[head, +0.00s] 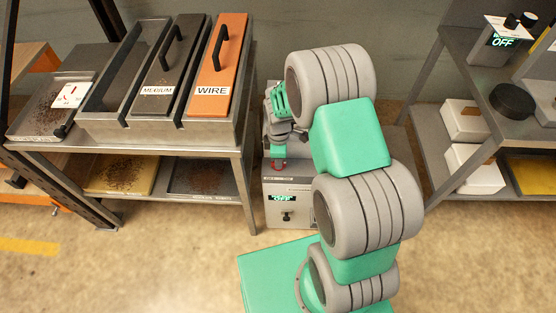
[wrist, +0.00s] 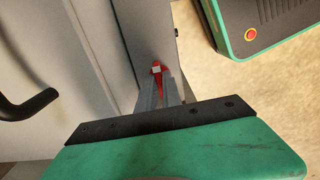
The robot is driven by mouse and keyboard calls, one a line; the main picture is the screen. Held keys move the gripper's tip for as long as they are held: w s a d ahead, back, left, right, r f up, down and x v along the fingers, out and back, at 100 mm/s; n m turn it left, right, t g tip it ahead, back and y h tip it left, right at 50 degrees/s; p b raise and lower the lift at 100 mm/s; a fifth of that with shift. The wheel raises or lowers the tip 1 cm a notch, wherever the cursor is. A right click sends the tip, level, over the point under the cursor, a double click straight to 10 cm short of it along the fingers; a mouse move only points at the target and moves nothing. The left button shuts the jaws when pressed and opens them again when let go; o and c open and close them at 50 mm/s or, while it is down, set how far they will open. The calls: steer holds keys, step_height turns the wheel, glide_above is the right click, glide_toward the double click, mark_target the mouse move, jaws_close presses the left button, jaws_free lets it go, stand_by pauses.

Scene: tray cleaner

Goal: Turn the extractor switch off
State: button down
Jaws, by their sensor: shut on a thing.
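A grey cabinet (head: 300,187) stands on the floor right of the bench, partly hidden behind my arm. Its front has a lit display (head: 282,198) reading OFF and a small dark knob (head: 287,216) below. My gripper (head: 279,163) is low in front of the cabinet's upper part, above that display. In the wrist view my gripper (wrist: 160,88) is shut on a small red handle (wrist: 158,70) with a pale tip. The handle sits close to a grey panel. I cannot read a label at the handle.
A bench at left holds a tray rack (head: 150,130) with lidded MEDIUM and WIRE bins. A shelf at right holds another box with an OFF display (head: 503,41) and white boxes (head: 465,120). A black curved handle (wrist: 30,110) shows in the wrist view. The front floor is clear.

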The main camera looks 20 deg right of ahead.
steer(key=shift+w, duration=0.1)
steer(key=c, duration=1.5)
jaws_free()
step_height(320, 180, up, 8)
steer(key=shift+f+p, duration=0.1)
steer(key=shift+p, duration=0.3)
steer(key=s+r+m+t+p, duration=0.1)
steer(key=s+r+m+p, duration=0.2)
steer(key=r, duration=0.6)
steer(key=s+r+m+t+p, duration=0.1)
steer(key=s+r+m+p, duration=0.2)
steer(key=s+r+m, duration=0.3)
steer(key=s+r+m+t+p, duration=0.1)
steer(key=s+r+m+p, duration=0.2)
steer(key=r, duration=1.1)
steer(key=shift+s+a+m+p, duration=0.2)
steer(key=shift+s+m, duration=0.4)
steer(key=shift+s, duration=0.1)
steer(key=shift+s+a+m+p, duration=0.15)
steer(key=shift+s+m, duration=0.45)
steer(key=shift+s, duration=0.1)
